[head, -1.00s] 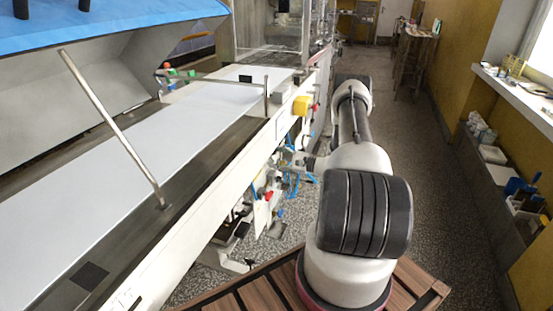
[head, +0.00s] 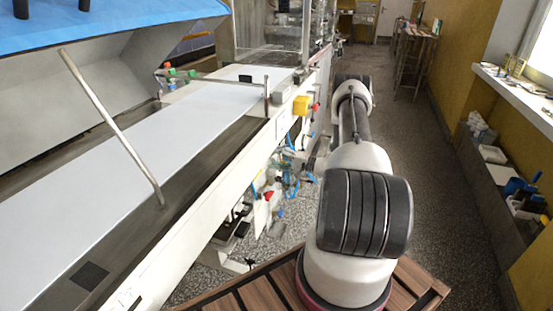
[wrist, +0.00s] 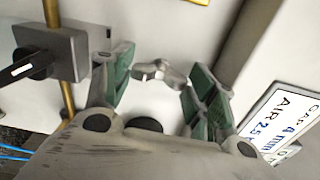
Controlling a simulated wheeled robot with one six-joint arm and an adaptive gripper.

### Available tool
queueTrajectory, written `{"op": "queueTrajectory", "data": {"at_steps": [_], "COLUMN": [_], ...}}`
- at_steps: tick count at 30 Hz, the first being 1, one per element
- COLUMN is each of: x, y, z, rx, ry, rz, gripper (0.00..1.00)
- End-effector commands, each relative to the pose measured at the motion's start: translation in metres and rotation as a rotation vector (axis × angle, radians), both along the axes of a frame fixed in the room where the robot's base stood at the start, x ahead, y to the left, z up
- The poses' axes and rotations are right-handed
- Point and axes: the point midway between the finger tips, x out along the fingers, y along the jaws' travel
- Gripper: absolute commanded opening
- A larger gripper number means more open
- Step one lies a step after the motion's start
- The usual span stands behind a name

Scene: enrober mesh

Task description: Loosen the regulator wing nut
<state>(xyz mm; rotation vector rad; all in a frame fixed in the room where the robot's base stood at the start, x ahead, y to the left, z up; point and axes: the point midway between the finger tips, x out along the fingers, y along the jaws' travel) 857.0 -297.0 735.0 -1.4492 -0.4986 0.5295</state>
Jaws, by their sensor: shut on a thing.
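The regulator wing nut (wrist: 160,73) is a small silver-grey piece with rounded wings in front of a pale panel in the wrist view. My gripper (wrist: 161,68) is around it, with one green-padded finger on each side, and is shut on it. The nut's two ends reach toward the pads; exact contact is hard to see. In the head view the wing nut cannot be made out, and my arm largely hides the gripper beside the machine's side.
In the wrist view, a grey block (wrist: 72,52) with a black lever and brass rod stands close left of my gripper. A sign (wrist: 285,115) is at the right. In the head view, a yellow box (head: 301,105) sits on the conveyor frame; the aisle (head: 400,130) is open.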

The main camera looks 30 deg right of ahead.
Motion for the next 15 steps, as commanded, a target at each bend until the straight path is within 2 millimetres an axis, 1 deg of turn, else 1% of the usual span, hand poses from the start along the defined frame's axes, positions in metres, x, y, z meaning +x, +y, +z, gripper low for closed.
{"op": "queueTrajectory", "data": {"at_steps": [6, 15], "x": [-0.0013, -0.0015], "y": [0.0002, 0.0003], "z": [-0.0014, -0.0017], "rx": [-0.047, -0.062], "ry": [-0.034, -0.044], "rz": [0.001, 0.001], "gripper": [0.33, 0.33]}}
